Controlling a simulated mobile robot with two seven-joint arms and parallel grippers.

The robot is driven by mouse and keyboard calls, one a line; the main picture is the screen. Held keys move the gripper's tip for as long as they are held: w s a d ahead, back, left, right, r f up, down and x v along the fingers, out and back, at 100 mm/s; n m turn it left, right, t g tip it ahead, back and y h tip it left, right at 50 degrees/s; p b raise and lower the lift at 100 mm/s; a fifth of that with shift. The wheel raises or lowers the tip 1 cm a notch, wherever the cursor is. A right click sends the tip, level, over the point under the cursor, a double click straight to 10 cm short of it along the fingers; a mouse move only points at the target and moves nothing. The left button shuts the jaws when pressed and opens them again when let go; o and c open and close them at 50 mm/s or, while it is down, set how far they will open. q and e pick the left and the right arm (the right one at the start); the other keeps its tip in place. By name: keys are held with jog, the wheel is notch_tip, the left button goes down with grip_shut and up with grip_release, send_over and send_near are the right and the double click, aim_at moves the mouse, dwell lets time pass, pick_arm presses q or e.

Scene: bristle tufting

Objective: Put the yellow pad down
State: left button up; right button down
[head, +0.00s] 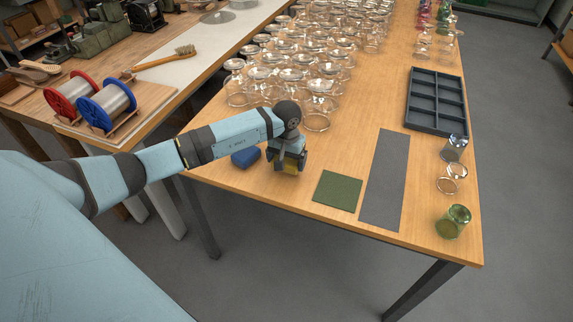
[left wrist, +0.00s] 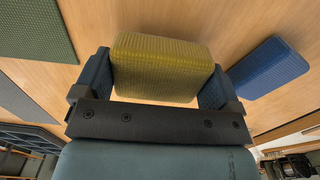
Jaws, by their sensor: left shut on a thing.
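My left gripper (head: 287,163) is over the near-left part of the wooden table and is shut on the yellow pad. In the head view the yellow pad (head: 290,168) shows only in part below the gripper. In the left wrist view the yellow pad (left wrist: 160,66) sits between the two fingers, its ridged face showing. It is close above the tabletop or on it; I cannot tell whether they touch. My right gripper is not in view.
A blue pad (head: 245,158) lies just left of the gripper. A green mat (head: 338,191) and a long grey mat (head: 386,180) lie to its right. Upside-down glasses (head: 318,104) stand close behind. A dark compartment tray (head: 436,101) and several glasses (head: 453,222) are farther right.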

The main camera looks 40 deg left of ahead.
pick_arm(q)
notch_tip(320, 180, down, 2)
jog(key=shift+f, duration=0.25)
jog(key=shift+f, duration=0.2)
jog(key=o, duration=0.5)
jog(key=shift+o, duration=0.2)
jog(key=shift+r, duration=0.15)
